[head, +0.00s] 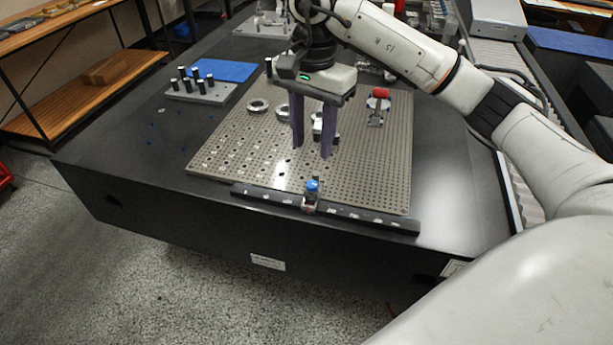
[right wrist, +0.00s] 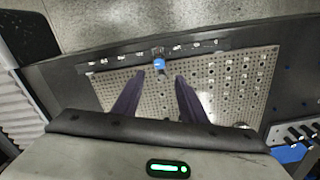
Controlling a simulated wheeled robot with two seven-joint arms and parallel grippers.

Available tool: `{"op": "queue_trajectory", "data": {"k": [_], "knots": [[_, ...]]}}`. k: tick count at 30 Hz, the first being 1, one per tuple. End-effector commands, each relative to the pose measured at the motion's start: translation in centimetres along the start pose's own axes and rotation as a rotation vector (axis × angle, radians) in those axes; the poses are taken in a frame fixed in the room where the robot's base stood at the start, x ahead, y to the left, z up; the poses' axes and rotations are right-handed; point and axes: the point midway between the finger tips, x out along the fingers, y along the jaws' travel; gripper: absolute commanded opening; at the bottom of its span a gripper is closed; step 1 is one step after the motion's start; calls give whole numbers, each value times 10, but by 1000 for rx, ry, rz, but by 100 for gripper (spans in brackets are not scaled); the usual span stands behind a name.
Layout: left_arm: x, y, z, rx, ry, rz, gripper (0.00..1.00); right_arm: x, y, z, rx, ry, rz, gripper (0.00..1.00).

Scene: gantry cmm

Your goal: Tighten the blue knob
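The blue knob (head: 312,186) sits on a small metal clamp (head: 309,203) at the front rail (head: 360,213) of the perforated plate. It also shows in the right wrist view (right wrist: 159,64), ahead of the fingertips and roughly between their lines. My right gripper (head: 312,150) is above the plate, pointing down, with its two dark purple fingers spread and nothing between them. In the right wrist view the fingers (right wrist: 160,76) stand apart, short of the knob and not touching it. My left gripper is not in view.
The perforated plate (head: 240,160) lies on a black table (head: 110,165). Metal rings (head: 257,105) and a red-topped clamp (head: 380,93) stand on it behind the gripper. A block with several black pins (head: 200,92) and a blue mat (head: 225,70) are at the left.

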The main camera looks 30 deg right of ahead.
Motion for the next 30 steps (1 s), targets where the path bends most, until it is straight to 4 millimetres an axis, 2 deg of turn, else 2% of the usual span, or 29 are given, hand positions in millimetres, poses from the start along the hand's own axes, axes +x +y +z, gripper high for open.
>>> {"op": "queue_trajectory", "data": {"k": [5,12,18,22,30], "knots": [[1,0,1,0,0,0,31,19,2,-2,0,6,8,39],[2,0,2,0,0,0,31,65,2,-1,0,3,7,39],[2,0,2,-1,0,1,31,92,1,-1,0,3,4,39],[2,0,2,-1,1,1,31,100,1,-1,0,2,4,39],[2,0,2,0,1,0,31,101,1,-1,0,3,2,39]]}}
